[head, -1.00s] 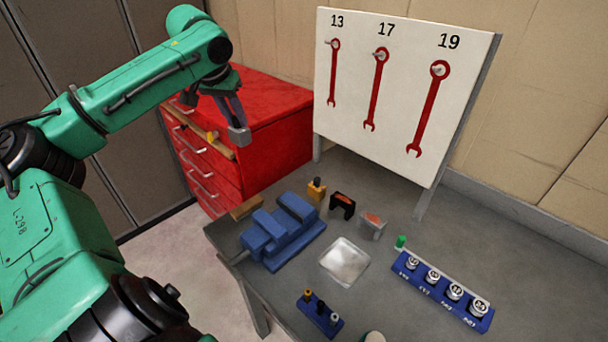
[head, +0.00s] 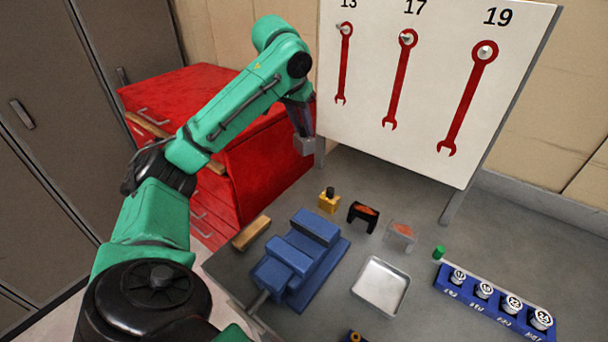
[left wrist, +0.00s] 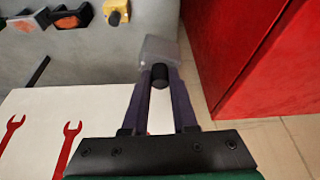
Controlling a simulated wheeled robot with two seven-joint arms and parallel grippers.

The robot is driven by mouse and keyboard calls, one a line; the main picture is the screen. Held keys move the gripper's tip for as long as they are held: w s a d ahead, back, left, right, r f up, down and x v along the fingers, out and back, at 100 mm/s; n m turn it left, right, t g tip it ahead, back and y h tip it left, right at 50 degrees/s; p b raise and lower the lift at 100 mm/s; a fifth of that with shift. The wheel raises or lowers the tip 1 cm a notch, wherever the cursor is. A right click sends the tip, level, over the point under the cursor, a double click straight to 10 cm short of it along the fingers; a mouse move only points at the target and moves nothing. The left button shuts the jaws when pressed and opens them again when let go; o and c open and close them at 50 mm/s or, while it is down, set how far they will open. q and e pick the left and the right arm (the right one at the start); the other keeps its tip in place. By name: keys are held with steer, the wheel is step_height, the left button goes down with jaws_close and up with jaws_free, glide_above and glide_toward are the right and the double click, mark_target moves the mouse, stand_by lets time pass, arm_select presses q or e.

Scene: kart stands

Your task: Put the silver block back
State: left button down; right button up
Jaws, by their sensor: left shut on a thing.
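My left gripper (head: 302,122) is shut on the silver block (head: 305,145). In the head view it holds the block between the red cabinet and the wrench board's lower left edge, above the back left of the bench. In the left wrist view the block (left wrist: 160,50) sits at the fingertips, and a black knob (left wrist: 160,76) shows between the fingers. A yellow block with a black knob (head: 328,203) stands on the bench (head: 440,215) below and to the right of the gripper. My right gripper is not in view.
The white wrench board (head: 440,95) stands close right of the gripper; the red cabinet (head: 265,165) is at left. A blue vise (head: 300,262), black holder (head: 362,215), grey holder (head: 400,234), metal tray (head: 381,286), green piece (head: 438,252) and blue socket rack (head: 495,305) occupy the bench.

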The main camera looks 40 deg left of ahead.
mark_target(303, 148)
arm_select(q)
step_height(303, 148, down, 6)
steer(key=shift+s+d+f+b, duration=0.1)
steer(key=shift+d+f+b, duration=0.1)
steer(key=shift+b, duration=0.45)
steer(key=f+b, duration=0.1)
steer(key=f, duration=0.7)
steer(key=shift+a+f, duration=0.2)
steer(key=shift+f, duration=0.35)
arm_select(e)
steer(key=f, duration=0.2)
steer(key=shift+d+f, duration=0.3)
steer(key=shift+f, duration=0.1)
arm_select(q)
steer(key=c, duration=0.8)
jaws_free()
steer(key=shift+o, duration=0.5)
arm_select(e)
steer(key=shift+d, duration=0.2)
